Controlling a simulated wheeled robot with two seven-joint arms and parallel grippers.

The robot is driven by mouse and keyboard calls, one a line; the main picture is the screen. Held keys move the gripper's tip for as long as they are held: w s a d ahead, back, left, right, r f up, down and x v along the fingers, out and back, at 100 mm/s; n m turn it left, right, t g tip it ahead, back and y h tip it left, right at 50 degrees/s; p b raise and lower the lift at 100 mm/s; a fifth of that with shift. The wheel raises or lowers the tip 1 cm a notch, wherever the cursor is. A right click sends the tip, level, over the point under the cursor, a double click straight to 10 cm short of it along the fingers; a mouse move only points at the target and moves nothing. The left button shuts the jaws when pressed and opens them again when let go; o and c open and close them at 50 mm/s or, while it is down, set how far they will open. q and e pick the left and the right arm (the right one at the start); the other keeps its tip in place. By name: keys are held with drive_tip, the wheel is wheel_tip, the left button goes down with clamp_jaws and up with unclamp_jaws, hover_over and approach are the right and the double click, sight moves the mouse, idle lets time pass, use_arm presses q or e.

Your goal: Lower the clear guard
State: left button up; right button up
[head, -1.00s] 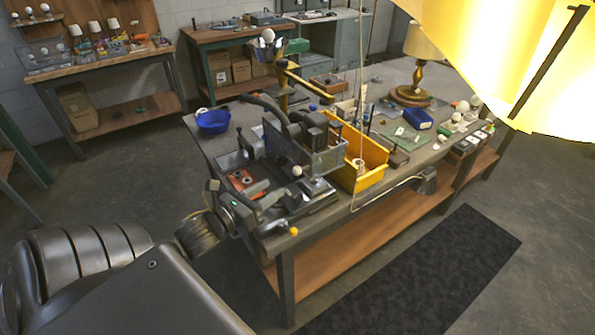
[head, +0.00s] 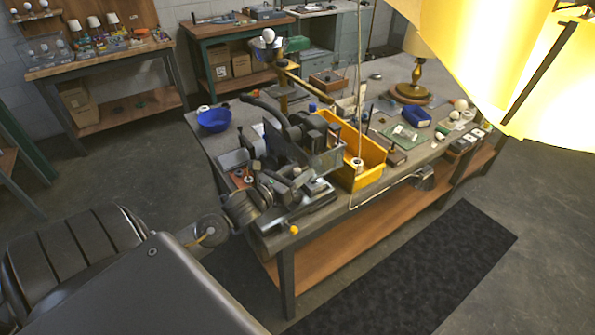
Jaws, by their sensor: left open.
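The bench machine (head: 290,135) stands at the near left end of the long workbench, with a dark hose at its back. Its clear guard (head: 328,159) looks like a see-through panel on the machine's front right side, upright, beside the yellow bin. How far it is raised is hard to tell. My left gripper (head: 300,178) is over the machine's near part, just left of and below the guard. It is open, and I see nothing held in it. Whether it touches the guard's edge is unclear. My right gripper is out of view.
A yellow bin (head: 372,165) stands right of the machine, and a blue bowl (head: 213,120) behind it to the left. A bright lampshade (head: 490,50) hangs upper right. Hanging cords pass near the bin.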

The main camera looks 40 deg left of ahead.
use_arm(q)
clamp_jaws()
drive_tip(key=shift+f, duration=0.1)
wheel_tip(320, 180, down, 5)
drive_tip(key=b, duration=0.4)
unclamp_jaws()
drive_tip(key=shift+s, duration=0.1)
